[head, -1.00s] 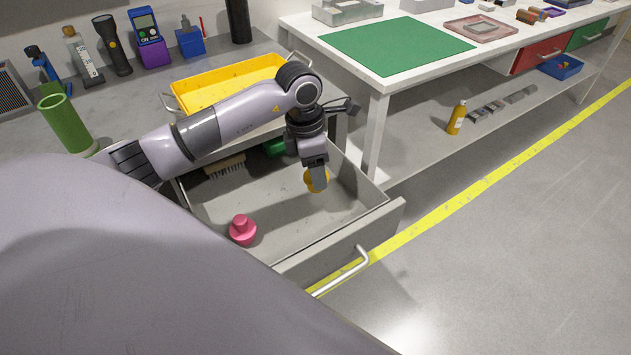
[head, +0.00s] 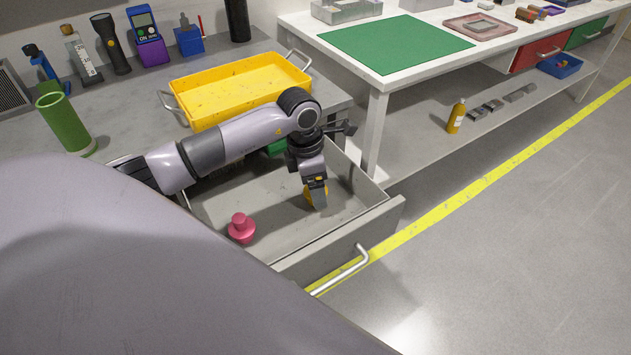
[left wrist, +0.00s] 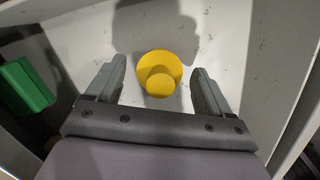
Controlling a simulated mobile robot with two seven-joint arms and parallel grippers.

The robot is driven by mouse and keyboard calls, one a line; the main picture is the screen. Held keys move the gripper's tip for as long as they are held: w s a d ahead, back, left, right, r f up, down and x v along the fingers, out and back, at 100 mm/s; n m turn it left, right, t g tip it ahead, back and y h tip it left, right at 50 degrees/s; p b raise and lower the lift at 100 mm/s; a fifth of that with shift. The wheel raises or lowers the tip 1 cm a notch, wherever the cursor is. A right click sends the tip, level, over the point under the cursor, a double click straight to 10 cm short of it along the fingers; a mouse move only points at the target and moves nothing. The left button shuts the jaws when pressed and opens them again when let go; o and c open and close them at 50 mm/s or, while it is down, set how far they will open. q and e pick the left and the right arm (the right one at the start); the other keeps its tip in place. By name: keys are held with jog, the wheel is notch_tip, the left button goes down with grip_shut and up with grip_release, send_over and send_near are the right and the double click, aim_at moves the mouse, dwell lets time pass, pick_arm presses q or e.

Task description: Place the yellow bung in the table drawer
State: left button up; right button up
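The yellow bung (head: 309,193) is inside the open table drawer (head: 272,228), toward its right side. In the head view a finger of my left gripper (head: 317,200) partly hides it. In the left wrist view the bung (left wrist: 158,73) shows its round flange and smaller knob, and it looks to be on the drawer floor. My left gripper (left wrist: 157,90) is open, with a finger on each side of the bung and a visible gap to both. My right gripper is not in view.
A pink bung (head: 241,228) stands in the drawer near its front left. A green object (left wrist: 26,86) lies farther back in the drawer. A yellow tray (head: 240,92) sits on the grey bench above. The drawer front with its handle (head: 343,272) juts toward the floor.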

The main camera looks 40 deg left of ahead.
aim_at(307, 192)
pick_arm(q)
notch_tip(307, 192, up, 12)
jog(key=s+a, duration=0.1)
jog(key=shift+s+a, duration=0.15)
dwell(0.4)
jog(key=shift+r, duration=0.1)
dwell(0.4)
